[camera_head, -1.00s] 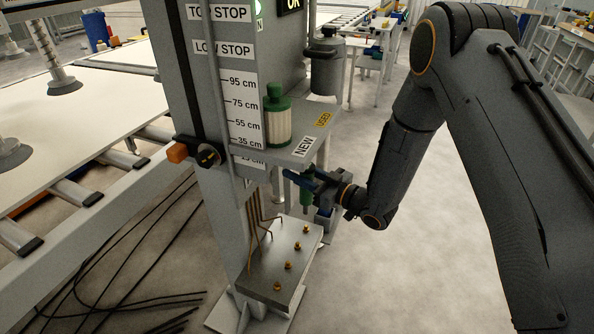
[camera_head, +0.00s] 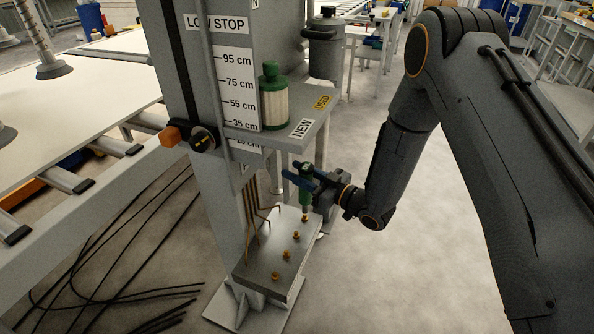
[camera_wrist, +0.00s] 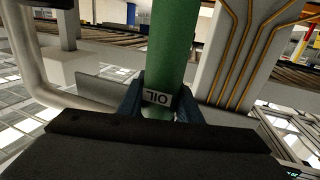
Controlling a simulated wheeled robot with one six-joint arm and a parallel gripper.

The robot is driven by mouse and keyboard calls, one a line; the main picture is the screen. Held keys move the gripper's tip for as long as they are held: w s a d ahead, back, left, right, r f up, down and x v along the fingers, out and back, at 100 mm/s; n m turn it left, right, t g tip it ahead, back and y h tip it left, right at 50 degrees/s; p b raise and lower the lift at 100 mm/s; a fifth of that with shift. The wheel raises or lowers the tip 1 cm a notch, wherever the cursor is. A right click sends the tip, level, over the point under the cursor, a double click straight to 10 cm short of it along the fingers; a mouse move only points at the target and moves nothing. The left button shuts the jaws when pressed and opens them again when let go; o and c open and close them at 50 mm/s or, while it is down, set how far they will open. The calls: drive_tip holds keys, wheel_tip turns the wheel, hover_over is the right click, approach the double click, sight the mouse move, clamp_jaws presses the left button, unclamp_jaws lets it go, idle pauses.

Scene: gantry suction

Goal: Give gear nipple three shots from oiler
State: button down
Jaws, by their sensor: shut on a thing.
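My gripper (camera_head: 312,187) is shut on the green oiler (camera_head: 304,190), just above the back end of the grey metal block. In the wrist view the oiler (camera_wrist: 170,50) is a green cylinder with a white "OIL" label, held between the blue fingers (camera_wrist: 160,105). The oiler looks upright, with its lower end at or just over the rearmost brass nipple (camera_head: 305,216); I cannot tell whether they touch. Several brass nipples stand in a row on the block (camera_head: 262,262), among them one in the middle (camera_head: 296,236) and one at the front (camera_head: 275,276). I cannot read any nipple labels.
A shelf marked NEW and USED (camera_head: 285,138) juts out above the block and holds a green-capped canister (camera_head: 273,100). An orange-ended knob (camera_head: 190,137) sits on the column. Thin copper pipes (camera_head: 255,215) run down to the block. Floor right of the block is clear.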

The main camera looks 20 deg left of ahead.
drive_tip(key=shift+f+b, duration=0.35)
drive_tip(key=shift+f, duration=0.2)
idle(0.4)
drive_tip(key=shift+r+p, duration=0.4)
drive_tip(key=shift+r, duration=0.2)
drive_tip(key=shift+f, duration=0.55)
idle(0.8)
drive_tip(key=shift+r, duration=0.6)
drive_tip(key=shift+f, duration=0.55)
idle(0.6)
drive_tip(key=shift+r, duration=0.55)
